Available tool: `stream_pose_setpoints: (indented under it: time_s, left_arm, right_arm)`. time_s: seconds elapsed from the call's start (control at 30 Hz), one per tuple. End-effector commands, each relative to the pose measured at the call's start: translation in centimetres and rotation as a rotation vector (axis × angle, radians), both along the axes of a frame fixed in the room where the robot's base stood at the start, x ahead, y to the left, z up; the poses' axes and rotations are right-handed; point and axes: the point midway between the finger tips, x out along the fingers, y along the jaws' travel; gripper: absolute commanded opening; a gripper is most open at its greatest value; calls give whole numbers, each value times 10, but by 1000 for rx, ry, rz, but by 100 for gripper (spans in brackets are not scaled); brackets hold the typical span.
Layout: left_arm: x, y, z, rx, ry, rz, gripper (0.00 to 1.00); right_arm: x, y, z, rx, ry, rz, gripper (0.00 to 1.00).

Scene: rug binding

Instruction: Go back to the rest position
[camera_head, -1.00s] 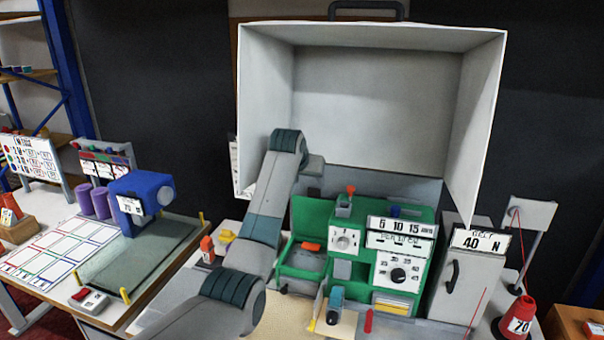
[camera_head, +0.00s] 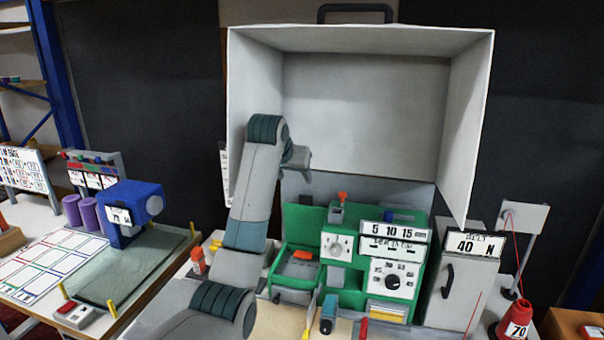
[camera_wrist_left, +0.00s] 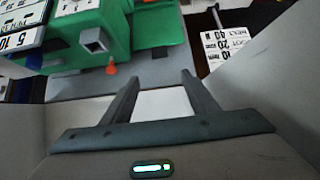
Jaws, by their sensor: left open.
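My left arm reaches up in front of the open grey hood (camera_head: 365,110) in the head view. My left gripper (camera_head: 298,158) is at its upper end, in front of the hood's lower left part and above the green machine (camera_head: 345,262). In the left wrist view my gripper (camera_wrist_left: 160,80) has its two fingers apart with nothing between them. The green machine shows there upside down beyond the fingers (camera_wrist_left: 155,28). My right gripper is in neither view.
A grey cabinet marked 40 N (camera_head: 462,285) and a red cone marked 70 (camera_head: 518,318) stand at the right. A blue machine (camera_head: 130,208) stands on the left table beside purple cylinders (camera_head: 88,213). The space inside the hood looks empty.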

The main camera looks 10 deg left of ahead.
Motion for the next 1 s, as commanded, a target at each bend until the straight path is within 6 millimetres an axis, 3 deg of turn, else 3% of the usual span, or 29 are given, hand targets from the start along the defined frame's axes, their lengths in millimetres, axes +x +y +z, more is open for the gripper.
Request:
stream_pose_setpoints:
  time_s: [0.17,0.23,0.47,0.7,1.0]
  left_arm:
    - [-5,2,-20,3,13,1,54]
    - [-10,3,-37,6,23,2,54]
    - [-46,8,-125,22,75,4,54]
    - [-112,14,-227,42,142,0,54]
    - [-217,17,-330,65,226,-17,54]
  right_arm:
    - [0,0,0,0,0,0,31]
    - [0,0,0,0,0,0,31]
    - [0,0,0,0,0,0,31]
    - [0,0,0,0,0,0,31]
    - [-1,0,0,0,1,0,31]
